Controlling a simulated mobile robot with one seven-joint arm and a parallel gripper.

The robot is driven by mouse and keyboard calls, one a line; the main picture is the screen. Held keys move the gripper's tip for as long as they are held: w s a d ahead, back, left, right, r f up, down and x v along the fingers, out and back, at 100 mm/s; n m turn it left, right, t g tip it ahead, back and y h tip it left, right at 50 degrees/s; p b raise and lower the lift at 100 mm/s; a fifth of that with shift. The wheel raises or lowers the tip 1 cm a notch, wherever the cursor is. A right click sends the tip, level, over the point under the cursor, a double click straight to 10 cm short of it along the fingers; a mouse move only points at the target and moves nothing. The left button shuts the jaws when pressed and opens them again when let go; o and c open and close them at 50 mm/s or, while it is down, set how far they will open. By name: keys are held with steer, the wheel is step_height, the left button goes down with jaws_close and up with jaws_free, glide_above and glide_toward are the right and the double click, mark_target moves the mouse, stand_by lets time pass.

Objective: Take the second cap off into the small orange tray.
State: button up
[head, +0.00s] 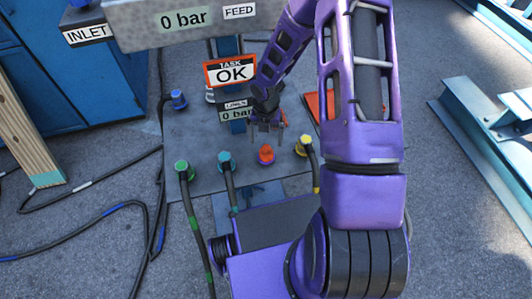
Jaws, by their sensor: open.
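My gripper (267,127) is open and points down above the grey plate, just behind a red-orange capped fitting (266,153). I see nothing between its fingers. The red-orange fitting stands upright with no hose visible on it. Which of these is the second cap I cannot tell. An orange tray (313,108) lies right of my gripper, partly hidden by my arm, so its contents are unclear.
Black hoses run forward from the green (182,167), teal (225,160) and yellow (304,145) fittings. Loose cables (100,215) lie on the left floor.

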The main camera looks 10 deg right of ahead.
mark_target(266, 147)
steer(key=shift+s+f+b, duration=0.1)
steer(key=shift+f+b, duration=0.25)
steer(key=shift+f, duration=2.75)
jaws_close()
steer(key=shift+r, duration=0.15)
